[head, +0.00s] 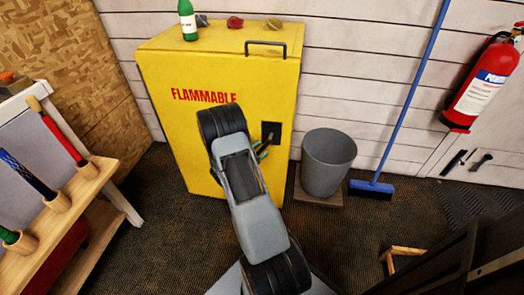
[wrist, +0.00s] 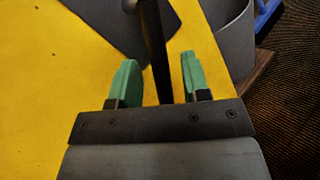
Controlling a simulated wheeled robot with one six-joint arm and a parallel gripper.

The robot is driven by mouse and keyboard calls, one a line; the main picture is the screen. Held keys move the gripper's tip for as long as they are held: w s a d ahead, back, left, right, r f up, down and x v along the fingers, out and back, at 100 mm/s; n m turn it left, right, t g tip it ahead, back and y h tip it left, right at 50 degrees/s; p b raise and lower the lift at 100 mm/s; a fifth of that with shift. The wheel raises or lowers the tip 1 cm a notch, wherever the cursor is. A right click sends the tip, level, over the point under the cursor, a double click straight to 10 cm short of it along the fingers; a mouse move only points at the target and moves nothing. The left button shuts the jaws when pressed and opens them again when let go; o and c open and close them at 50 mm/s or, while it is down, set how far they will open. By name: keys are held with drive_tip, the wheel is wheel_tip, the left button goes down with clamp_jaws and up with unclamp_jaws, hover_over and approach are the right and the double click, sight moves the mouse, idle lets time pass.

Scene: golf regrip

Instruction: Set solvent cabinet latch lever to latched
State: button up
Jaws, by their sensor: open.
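The yellow solvent cabinet (head: 180,130), marked FLAMMABLE, stands against the wall in the head view. Its black latch plate (head: 272,132) is on the right part of the front, with my arm just below and left of it. In the wrist view the dark lever (wrist: 155,45) runs down from the top, between the two green fingers of my gripper (wrist: 159,65). The fingers are open, with a visible gap on each side of the lever. In the head view my gripper (head: 262,152) is partly hidden by my wrist, and the lever's angle is hard to tell.
A grey bin (head: 328,160) stands close to the right of the cabinet. A blue broom (head: 372,188) leans beyond it, near a red fire extinguisher (head: 483,85). A green bottle (head: 187,22) stands on the cabinet top. A wooden club rack (head: 75,205) is at left.

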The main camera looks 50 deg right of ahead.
drive_tip(key=shift+d, duration=0.65)
drive_tip(key=shift+s, duration=0.1)
clamp_jaws()
